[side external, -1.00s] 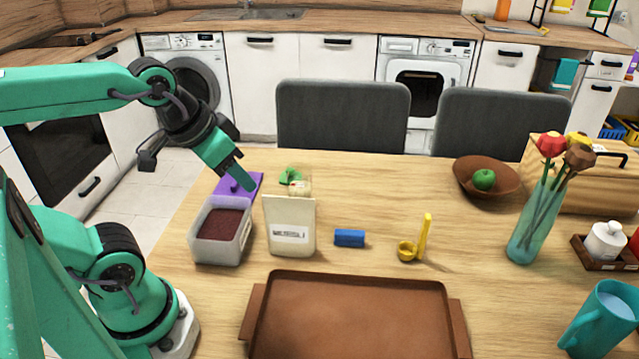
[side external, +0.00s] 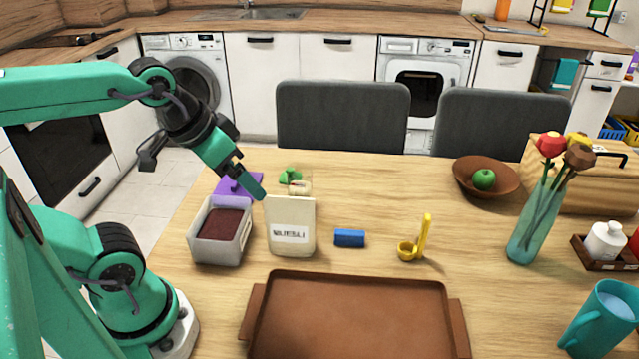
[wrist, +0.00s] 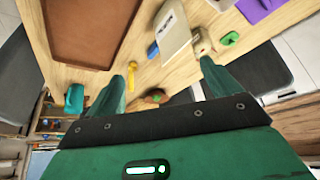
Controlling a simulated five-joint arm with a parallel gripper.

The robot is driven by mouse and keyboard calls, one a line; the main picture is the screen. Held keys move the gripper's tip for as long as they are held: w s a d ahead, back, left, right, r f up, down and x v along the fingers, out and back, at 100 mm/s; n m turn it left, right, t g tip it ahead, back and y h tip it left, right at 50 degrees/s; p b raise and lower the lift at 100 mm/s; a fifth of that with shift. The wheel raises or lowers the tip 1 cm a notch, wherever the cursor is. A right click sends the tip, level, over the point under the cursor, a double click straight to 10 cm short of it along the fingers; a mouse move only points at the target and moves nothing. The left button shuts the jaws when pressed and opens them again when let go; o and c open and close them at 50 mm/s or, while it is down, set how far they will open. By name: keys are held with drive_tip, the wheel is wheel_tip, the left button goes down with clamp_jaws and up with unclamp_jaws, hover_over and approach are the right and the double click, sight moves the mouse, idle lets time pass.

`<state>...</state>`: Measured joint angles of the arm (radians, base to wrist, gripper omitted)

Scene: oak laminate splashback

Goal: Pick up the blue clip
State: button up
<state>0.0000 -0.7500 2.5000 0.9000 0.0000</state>
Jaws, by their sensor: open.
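The blue clip (side external: 349,238) lies flat on the wooden table, just right of the muesli bag and behind the brown tray. It also shows in the wrist view as a small blue piece (wrist: 153,50) beside the bag. My gripper (side external: 254,185) is in the air above and left of the clip, near the top of the muesli bag. In the wrist view my gripper (wrist: 165,86) has its two green fingers spread apart with nothing between them.
The muesli bag (side external: 291,222) stands close left of the clip, with a grey tub (side external: 217,252) beyond. A yellow scoop (side external: 408,251) lies to the right. The brown tray (side external: 350,312) is in front. A glass vase (side external: 527,236) with flowers stands farther right.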

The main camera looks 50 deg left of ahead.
drive_tip(key=shift+r, duration=0.1)
drive_tip(key=w+d+r+n+g, duration=0.15)
drive_tip(key=w+r+n, duration=0.25)
drive_tip(key=w+r, duration=0.5)
drive_tip(key=n+g, duration=0.4)
drive_tip(key=n, duration=0.1)
hover_over(350, 232)
wheel_tip(350, 232, down, 28)
drive_tip(key=shift+d+f, duration=0.1)
drive_tip(key=shift+f, duration=0.1)
idle(0.8)
drive_tip(key=shift+f, duration=0.1)
drive_tip(key=shift+f, duration=2.45)
drive_tip(key=shift+c, duration=0.4)
drive_tip(key=c, duration=1)
